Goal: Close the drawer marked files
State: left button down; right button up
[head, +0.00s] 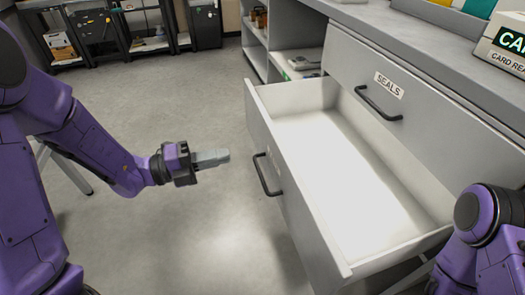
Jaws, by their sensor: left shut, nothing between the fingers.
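An open drawer (297,211) sticks far out of the grey cabinet. Its white inside looks empty. Its front carries a dark bar handle (265,175), and no label can be read on it from this angle. Above it is a shut drawer marked SEALS (424,128) with its own dark handle (378,104). My left gripper (226,156) is shut and empty. It is in front of the open drawer, left of its handle and apart from it. My right arm shows at the lower right, but its gripper is out of the picture.
The countertop (380,25) holds a box marked CARD READER (504,45) at the right. Open shelves (290,50) with small items stand beyond the drawer. Dark shelving units (100,35) line the far wall. The floor left of the drawer is clear.

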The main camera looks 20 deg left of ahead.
aim_at(276, 145)
pick_arm(q)
jog(key=x, duration=1)
jog(key=shift+w+d, duration=0.2)
jog(key=shift+d, duration=0.1)
